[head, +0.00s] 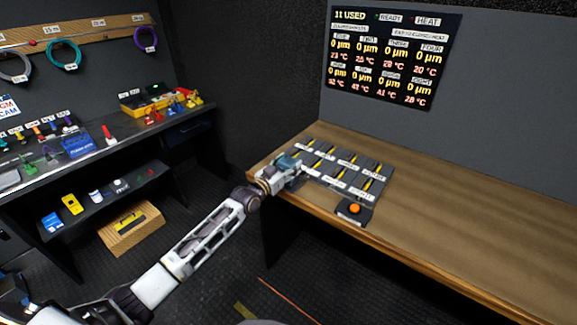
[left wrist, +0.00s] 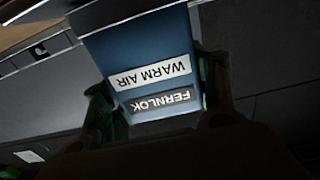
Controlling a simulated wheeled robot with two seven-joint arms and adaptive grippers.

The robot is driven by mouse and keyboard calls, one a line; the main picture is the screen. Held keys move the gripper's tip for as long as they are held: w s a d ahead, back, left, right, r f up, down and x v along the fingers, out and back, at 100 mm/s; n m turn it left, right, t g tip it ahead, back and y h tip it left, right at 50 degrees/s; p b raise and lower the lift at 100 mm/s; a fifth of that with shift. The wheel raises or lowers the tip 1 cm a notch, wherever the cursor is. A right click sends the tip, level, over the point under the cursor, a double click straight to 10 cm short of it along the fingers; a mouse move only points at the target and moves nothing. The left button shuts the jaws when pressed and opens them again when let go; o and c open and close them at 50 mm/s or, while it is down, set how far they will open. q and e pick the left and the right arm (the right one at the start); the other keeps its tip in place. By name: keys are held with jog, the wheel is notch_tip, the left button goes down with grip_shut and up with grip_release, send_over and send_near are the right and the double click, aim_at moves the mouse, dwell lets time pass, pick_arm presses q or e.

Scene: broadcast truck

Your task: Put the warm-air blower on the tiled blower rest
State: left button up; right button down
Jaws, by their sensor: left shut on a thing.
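The warm-air blower (head: 287,161) is a blue body at the left end of the wooden bench. In the left wrist view its blue side (left wrist: 140,47) fills the middle, with upside-down labels reading WARM AIR and FERNLOK. My left gripper (head: 284,172) is shut on the blower, with one dark finger on each side of it in the wrist view. The blower is over or against the left edge of a dark labelled panel; I cannot tell whether it touches. I cannot pick out the tiled blower rest; the gripper and blower may hide it. My right gripper is out of view.
The dark panel (head: 350,165) with yellow-marked slots lies on the bench (head: 440,205). An orange button on a dark box (head: 354,209) stands in front. The bench's right side is clear. A display board (head: 392,58) hangs behind. A cluttered shelf unit stands left.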

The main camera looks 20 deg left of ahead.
aim_at(284, 168)
pick_arm(q)
jog(key=o, duration=1.3)
jog(key=shift+f, duration=0.1)
jog(key=shift+v, duration=1.95)
jog(key=v, duration=0.8)
